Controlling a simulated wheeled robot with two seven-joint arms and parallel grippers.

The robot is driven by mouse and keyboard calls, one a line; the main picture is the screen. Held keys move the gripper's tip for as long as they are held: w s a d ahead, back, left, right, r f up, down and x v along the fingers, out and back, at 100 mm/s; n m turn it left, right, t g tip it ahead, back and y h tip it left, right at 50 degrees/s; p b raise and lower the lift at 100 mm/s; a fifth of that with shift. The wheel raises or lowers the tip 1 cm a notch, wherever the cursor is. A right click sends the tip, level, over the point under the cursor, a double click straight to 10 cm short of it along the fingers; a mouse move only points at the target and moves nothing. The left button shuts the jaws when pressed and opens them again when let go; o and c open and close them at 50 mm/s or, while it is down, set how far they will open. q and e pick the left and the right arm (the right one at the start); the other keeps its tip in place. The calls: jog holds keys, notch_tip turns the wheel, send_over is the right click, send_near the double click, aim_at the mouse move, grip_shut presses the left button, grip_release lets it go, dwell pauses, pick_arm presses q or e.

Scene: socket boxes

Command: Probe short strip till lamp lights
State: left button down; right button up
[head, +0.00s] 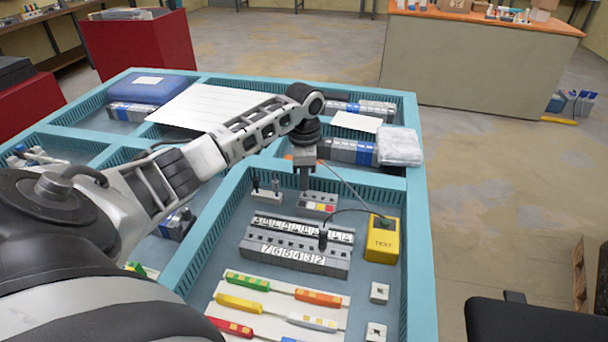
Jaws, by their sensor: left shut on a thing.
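My left gripper (304,184) points straight down and is shut on what looks like a dark probe, mostly hidden by the fingers. It is over the left end of a short grey strip (318,206) with red and yellow marks; I cannot tell whether the tip touches. A yellow box (381,246) marked TEST stands at the right, with a dark top; no lit lamp can be made out. One thin lead runs from the box up toward my gripper. Another lead runs to a black probe (323,239) standing in the long numbered grey strip (300,260). My right gripper is not in view.
A small block with two dark upright pins (267,195) stands left of the short strip. A white board (240,304) with coloured pieces lies in front, beside small white squares (379,292). Teal tray walls (413,200) surround these. A plastic-wrapped bundle (400,147) sits behind.

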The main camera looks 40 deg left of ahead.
pick_arm(q)
jog(key=c, duration=2.1)
grip_release()
grip_shut()
jog(key=shift+f, duration=1)
jog(key=o, duration=0.8)
grip_release()
